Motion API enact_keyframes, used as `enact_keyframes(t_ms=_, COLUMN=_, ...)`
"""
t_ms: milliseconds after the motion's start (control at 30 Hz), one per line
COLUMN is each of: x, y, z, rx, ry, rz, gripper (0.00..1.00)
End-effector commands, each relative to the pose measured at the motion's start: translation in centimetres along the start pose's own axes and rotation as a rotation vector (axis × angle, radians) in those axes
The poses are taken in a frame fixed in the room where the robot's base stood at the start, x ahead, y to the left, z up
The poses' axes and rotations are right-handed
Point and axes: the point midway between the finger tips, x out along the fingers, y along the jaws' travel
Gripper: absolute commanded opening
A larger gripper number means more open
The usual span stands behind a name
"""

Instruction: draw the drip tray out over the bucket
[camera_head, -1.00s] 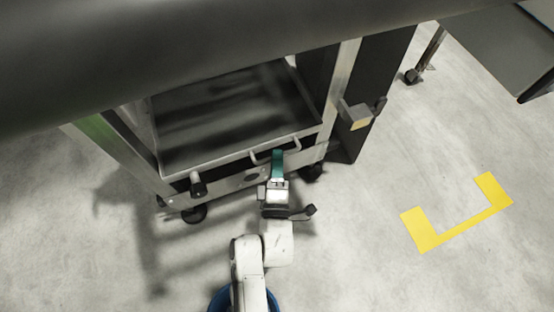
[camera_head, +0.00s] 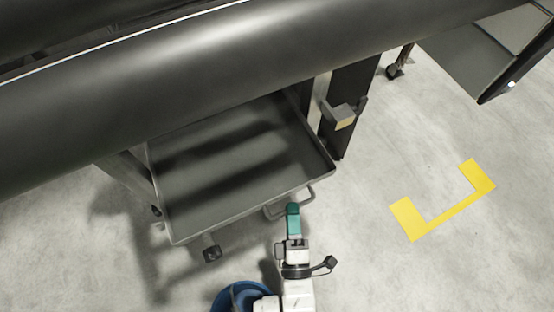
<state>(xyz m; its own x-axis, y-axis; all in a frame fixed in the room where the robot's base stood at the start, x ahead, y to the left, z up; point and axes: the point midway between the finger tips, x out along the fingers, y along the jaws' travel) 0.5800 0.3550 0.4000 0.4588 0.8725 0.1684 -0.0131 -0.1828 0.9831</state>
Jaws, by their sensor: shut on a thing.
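The drip tray (camera_head: 232,168) is a dark, shallow, empty pan with a grey rim, sticking out from beneath the big dark drum. A small dark outlet (camera_head: 212,253) hangs below its front left edge. My gripper (camera_head: 293,208), with teal fingers, is shut on the tray's handle (camera_head: 308,198) at the right part of the front edge. The blue bucket (camera_head: 226,298) stands on the floor at the bottom, partly hidden by my arm and cut by the picture edge. In the picture, the outlet lies above the bucket's rim, apart from it.
The drum (camera_head: 200,95) spans the top above the tray. A dark post with a metal bracket (camera_head: 341,115) stands to the tray's right. A yellow floor marking (camera_head: 442,212) and a dark panel (camera_head: 480,55) lie farther right. The floor between them is clear.

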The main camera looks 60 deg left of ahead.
Motion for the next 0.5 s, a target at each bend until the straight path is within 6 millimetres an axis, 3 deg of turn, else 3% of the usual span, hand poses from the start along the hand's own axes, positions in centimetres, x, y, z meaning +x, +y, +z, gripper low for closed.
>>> enact_keyframes(t_ms=33, x=-2.0, y=0.2, z=0.8, rx=-0.002, ry=-0.005, rz=-0.008, gripper=0.00)
enact_keyframes(t_ms=200, x=-7.1, y=1.2, z=2.9, rx=-0.002, ry=-0.004, rz=-0.007, gripper=0.00)
enact_keyframes(t_ms=500, x=-13.3, y=2.5, z=5.5, rx=0.000, ry=-0.002, rz=-0.005, gripper=0.00)
